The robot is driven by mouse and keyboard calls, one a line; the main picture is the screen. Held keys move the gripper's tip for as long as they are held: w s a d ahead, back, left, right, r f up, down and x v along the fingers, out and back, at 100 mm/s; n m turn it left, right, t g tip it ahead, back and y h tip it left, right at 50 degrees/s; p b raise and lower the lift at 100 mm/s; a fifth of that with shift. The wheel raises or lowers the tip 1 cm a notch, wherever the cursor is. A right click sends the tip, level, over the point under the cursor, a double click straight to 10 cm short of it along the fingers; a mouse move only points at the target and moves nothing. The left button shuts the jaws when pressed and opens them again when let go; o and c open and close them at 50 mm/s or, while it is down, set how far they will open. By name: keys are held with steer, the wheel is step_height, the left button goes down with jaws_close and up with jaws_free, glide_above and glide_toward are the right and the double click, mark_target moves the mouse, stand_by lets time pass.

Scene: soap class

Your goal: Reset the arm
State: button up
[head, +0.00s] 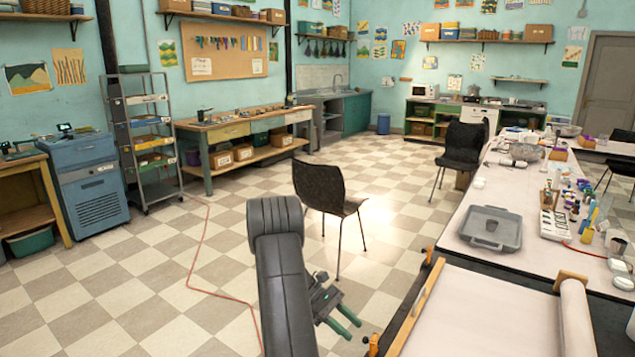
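My arm reaches up from the bottom middle of the head view and bends over at its top. My gripper (355,330) hangs low beside the arm, over the checkered floor. Its two green-tipped fingers are apart, and nothing shows between them. Part of the gripper is hidden behind my arm link.
A black chair (325,190) stands just beyond my arm. A red cable (200,235) crosses the open floor at left.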

mark_target(375, 338)
steer(key=x, duration=0.3)
steer(key=shift+d, duration=0.1)
stand_by(0.3)
